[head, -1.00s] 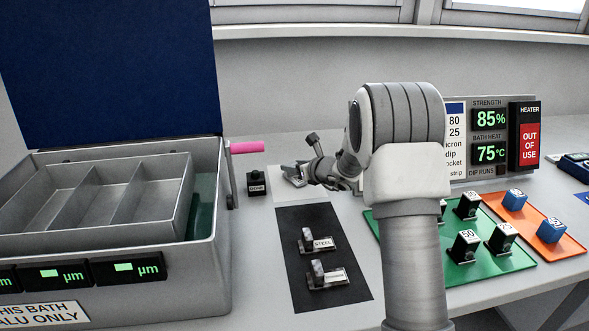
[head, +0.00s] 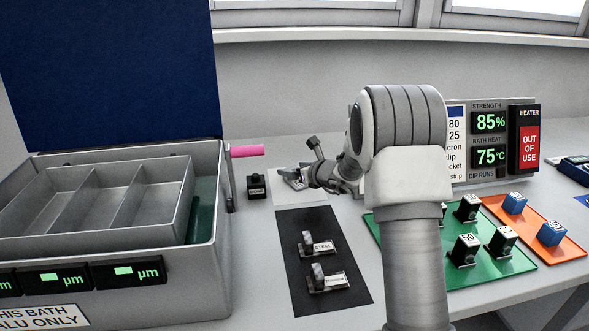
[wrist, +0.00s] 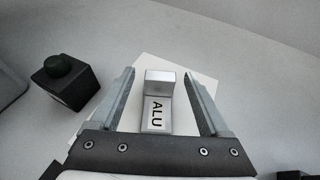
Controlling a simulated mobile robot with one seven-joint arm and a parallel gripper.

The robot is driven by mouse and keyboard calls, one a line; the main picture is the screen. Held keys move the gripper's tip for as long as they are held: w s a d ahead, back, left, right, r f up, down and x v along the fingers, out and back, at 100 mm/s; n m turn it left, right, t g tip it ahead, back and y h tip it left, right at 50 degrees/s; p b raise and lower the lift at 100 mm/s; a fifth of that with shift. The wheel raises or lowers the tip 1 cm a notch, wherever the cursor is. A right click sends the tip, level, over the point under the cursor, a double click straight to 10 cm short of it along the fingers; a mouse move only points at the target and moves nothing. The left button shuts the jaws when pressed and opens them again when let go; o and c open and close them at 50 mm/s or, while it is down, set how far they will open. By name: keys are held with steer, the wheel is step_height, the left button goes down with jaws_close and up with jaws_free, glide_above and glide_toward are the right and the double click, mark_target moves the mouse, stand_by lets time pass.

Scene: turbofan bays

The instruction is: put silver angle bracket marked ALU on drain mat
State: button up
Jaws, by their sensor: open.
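The silver angle bracket marked ALU (wrist: 157,110) stands on a pale flat sheet (wrist: 192,68). My gripper (wrist: 159,75) is open, with one finger on each side of the bracket and a gap visible on both sides. In the head view, my gripper (head: 302,179) is at the pale sheet (head: 287,197), behind a black mat (head: 290,262), and partly hides the bracket. The frames do not label which surface is the drain mat.
Two more brackets, one marked STEEL (head: 319,246), stand on the black mat. A dark block with a button (head: 256,187) is left of the pale sheet. An open bath (head: 215,255) with a divided tray (head: 60,242) is at left. Green (head: 500,270) and orange (head: 545,250) mats hold blocks at right.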

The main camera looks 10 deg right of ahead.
steer(key=p+v, duration=0.1)
steer(key=v, duration=1)
steer(key=shift+s+d+r, duration=0.1)
steer(key=shift+s+r, duration=0.05)
steer(key=shift+s, duration=0.05)
steer(key=s+a+r+n+g+y, duration=0.1)
steer(key=s+a+r+n+g, duration=0.25)
steer(key=s+a+n, duration=0.4)
steer(key=s+a+r+n+g+y, duration=0.2)
steer(key=s+a+r+n, duration=0.3)
steer(key=s+n, duration=0.45)
steer(key=s+d+n+h, duration=0.4)
steer(key=s+n, duration=0.3)
steer(key=s, duration=0.2)
steer(key=s+d+n+g+h, duration=0.1)
steer(key=s+d+n+h, duration=0.3)
steer(key=s+n, duration=0.3)
steer(key=s, duration=0.3)
steer(key=shift+s+d+f, duration=0.15)
steer(key=shift+d+f, duration=0.05)
steer(key=shift+f, duration=0.2)
